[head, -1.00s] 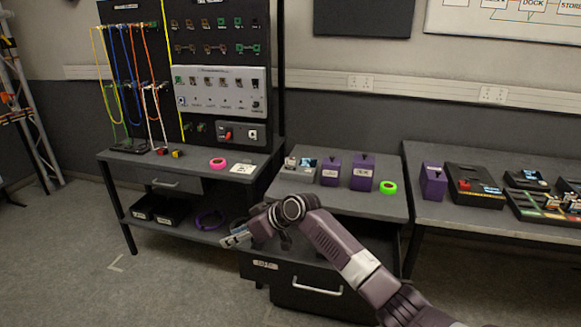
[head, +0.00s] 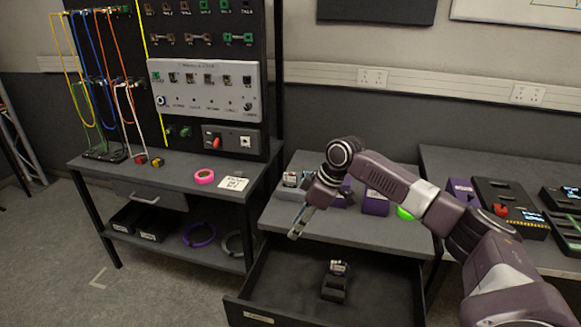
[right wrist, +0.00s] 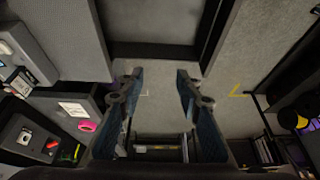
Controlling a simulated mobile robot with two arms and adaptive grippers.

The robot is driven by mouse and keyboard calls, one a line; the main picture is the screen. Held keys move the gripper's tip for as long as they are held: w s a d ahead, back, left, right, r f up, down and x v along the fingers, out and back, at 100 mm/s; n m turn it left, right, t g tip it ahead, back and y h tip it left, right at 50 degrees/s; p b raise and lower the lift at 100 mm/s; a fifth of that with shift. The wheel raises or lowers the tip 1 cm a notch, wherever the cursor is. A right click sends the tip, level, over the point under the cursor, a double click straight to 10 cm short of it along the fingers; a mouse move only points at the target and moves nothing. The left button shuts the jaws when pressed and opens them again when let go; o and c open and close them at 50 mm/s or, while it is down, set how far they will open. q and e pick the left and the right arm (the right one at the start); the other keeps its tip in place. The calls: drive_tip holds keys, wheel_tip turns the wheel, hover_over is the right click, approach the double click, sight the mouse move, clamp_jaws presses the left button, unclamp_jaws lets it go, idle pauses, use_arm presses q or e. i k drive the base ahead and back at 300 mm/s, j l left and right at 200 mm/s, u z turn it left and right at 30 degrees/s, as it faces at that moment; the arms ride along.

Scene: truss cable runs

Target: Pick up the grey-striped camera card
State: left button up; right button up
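A small dark block with a pale, shiny top (head: 335,281) stands in the open drawer (head: 285,275) of the middle table. It may be the camera card in a holder, but it is too small to make out grey stripes. Another small pale-topped item (head: 291,179) stands on the tabletop, partly hidden by my arm. My right gripper (head: 299,226) is above the drawer's back left part, up and left of the block, not touching it. In the right wrist view its two fingers (right wrist: 158,88) are apart with nothing between them. My left gripper is out of view.
Purple boxes (head: 375,203) and a green tape roll (head: 404,213) are on the middle table behind my right arm. A pink tape roll (head: 204,176) and white label (head: 232,183) lie on the left table. The drawer floor around the block is clear.

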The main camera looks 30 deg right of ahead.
sight(289, 180)
drive_tip(key=i+l, duration=0.9)
